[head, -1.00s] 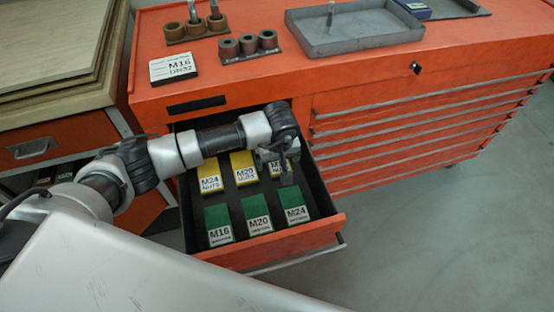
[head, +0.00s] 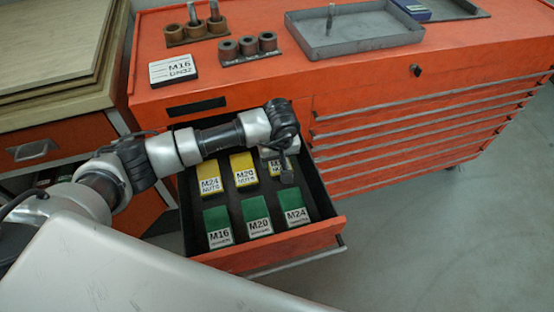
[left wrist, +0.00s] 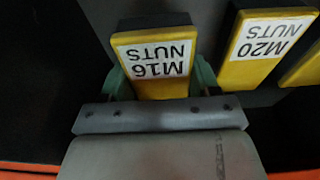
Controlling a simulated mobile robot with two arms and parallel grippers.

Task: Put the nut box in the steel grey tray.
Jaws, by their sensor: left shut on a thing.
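The yellow M16 nut box (left wrist: 155,70) sits between the two green fingertips of my left gripper (left wrist: 160,82) in the left wrist view, and the gripper is shut on it. In the head view the left gripper (head: 282,165) is low inside the open drawer and hides most of this box (head: 277,167). The box still appears to be in its place in the drawer. The steel grey tray (head: 372,38) lies on the orange cabinet top, with one upright metal stud in it. My right gripper is not in view.
The open drawer (head: 290,238) also holds yellow M24 (head: 209,178) and M20 (head: 243,170) boxes and several green boxes (head: 257,214).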

